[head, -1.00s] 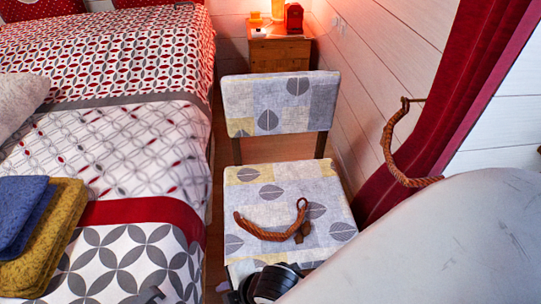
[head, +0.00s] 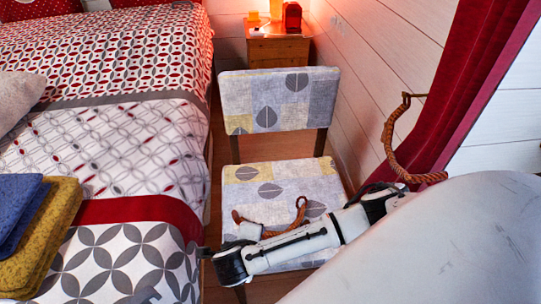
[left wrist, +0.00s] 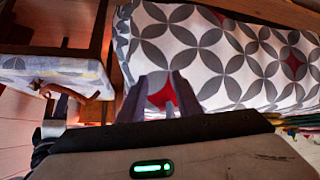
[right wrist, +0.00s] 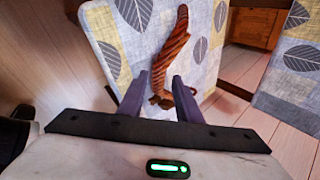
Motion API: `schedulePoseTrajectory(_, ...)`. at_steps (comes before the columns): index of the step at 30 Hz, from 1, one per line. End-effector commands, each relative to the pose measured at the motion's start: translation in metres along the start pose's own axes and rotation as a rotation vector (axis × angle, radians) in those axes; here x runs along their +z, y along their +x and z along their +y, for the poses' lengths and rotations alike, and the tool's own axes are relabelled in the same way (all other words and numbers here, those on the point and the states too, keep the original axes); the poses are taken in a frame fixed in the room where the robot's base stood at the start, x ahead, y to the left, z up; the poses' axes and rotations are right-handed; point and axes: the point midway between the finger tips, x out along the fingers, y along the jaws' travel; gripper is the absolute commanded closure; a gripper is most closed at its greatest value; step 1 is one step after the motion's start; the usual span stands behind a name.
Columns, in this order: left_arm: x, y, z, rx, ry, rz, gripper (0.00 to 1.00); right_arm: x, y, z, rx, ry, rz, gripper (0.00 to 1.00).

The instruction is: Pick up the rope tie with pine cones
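The brown rope tie (head: 300,210) lies on the patterned chair seat (head: 265,172); my right arm hides its middle and pine cones in the head view. In the right wrist view the rope (right wrist: 171,50) runs away from the fingers, and a dark lump, likely the pine cones, shows between them. My right gripper (right wrist: 160,78) is open over the seat, with the rope's near end in line with its gap; contact cannot be told. My left gripper (left wrist: 162,80) is open and empty, facing the bed side; the rope also shows on the chair there (left wrist: 80,92).
The bed (head: 120,150) stands left of the chair, with folded blue and yellow towels (head: 45,225). The chair backrest (head: 280,98) rises behind the seat. A second rope (head: 400,150) hangs by the red curtain (head: 440,110) at right. A nightstand (head: 280,48) stands behind.

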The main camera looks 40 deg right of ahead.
Motion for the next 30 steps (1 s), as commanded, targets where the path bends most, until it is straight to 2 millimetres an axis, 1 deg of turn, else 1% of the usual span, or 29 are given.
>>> schedulePoseTrajectory(1, 0.005, 0.002, 0.0, 0.001, -0.002, -0.004, 0.69, -0.001, 0.009, 0.001, -0.001, 0.001, 0.002, 0.69)
schedulePoseTrajectory(8, 0.011, 0.004, 0.001, 0.004, -0.006, -0.007, 0.69, 0.0, 0.027, 0.002, 0.001, 0.003, -0.001, 0.69)
schedulePoseTrajectory(12, 0.017, 0.01, 0.0, 0.006, -0.007, -0.006, 0.69, -0.001, 0.05, 0.004, 0.001, 0.004, 0.001, 0.69)
schedulePoseTrajectory(15, 0.018, 0.012, -0.001, 0.006, -0.004, -0.004, 0.69, -0.001, 0.062, 0.003, 0.001, 0.004, -0.001, 0.69)
schedulePoseTrajectory(19, 0.014, 0.011, -0.002, 0.006, -0.002, 0.004, 0.69, 0.0, 0.068, 0.003, 0.003, 0.003, -0.002, 0.69)
schedulePoseTrajectory(25, 0.013, 0.01, -0.002, 0.006, -0.002, 0.005, 0.69, 0.0, 0.068, 0.002, 0.003, 0.003, -0.003, 0.69)
schedulePoseTrajectory(29, 0.013, 0.011, -0.002, 0.005, -0.002, 0.005, 0.69, 0.0, 0.068, 0.002, 0.003, 0.003, -0.003, 0.91)
schedulePoseTrajectory(30, 0.013, 0.011, -0.002, 0.005, -0.002, 0.004, 0.69, 0.0, 0.068, 0.002, 0.003, 0.003, -0.003, 0.97)
